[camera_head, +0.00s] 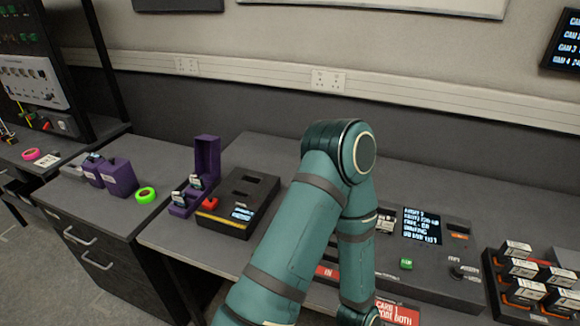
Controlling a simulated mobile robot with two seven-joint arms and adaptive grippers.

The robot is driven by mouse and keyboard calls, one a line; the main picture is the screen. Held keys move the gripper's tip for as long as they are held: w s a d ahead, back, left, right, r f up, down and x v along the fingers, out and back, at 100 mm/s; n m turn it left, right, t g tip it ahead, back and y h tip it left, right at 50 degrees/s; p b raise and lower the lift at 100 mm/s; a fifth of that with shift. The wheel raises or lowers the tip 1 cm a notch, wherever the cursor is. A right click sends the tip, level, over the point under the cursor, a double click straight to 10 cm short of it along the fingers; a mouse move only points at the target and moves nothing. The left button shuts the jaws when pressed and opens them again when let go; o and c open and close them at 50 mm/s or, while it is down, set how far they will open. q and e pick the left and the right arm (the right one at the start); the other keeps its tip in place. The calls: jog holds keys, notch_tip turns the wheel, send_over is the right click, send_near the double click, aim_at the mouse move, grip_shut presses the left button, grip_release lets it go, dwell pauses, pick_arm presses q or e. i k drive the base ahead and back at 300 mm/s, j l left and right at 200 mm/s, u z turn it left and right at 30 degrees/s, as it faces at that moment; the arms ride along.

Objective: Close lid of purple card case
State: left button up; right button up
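A purple card case (207,157) stands open on the desk at left of centre. Its tall lid stands upright at the back, and its low base reaches toward the front left. Small pale cards sit in the base. A small red part shows beside the base. One of my teal arms rises from the bottom edge, bends at centre and runs back down out of the picture. It is to the right of the case and apart from it. Neither gripper shows in this view.
A black device with a yellow strip (208,217) stands right beside the case. Purple bins (119,177) and green tape (146,195) sit on the left cabinet. A console (423,268) and a rack of cards (520,285) stand at right. Bare desk (265,152) lies behind the case.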

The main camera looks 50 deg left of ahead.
aim_at(208, 147)
jog(key=u, duration=2.4)
jog(key=i+j+u, duration=0.15)
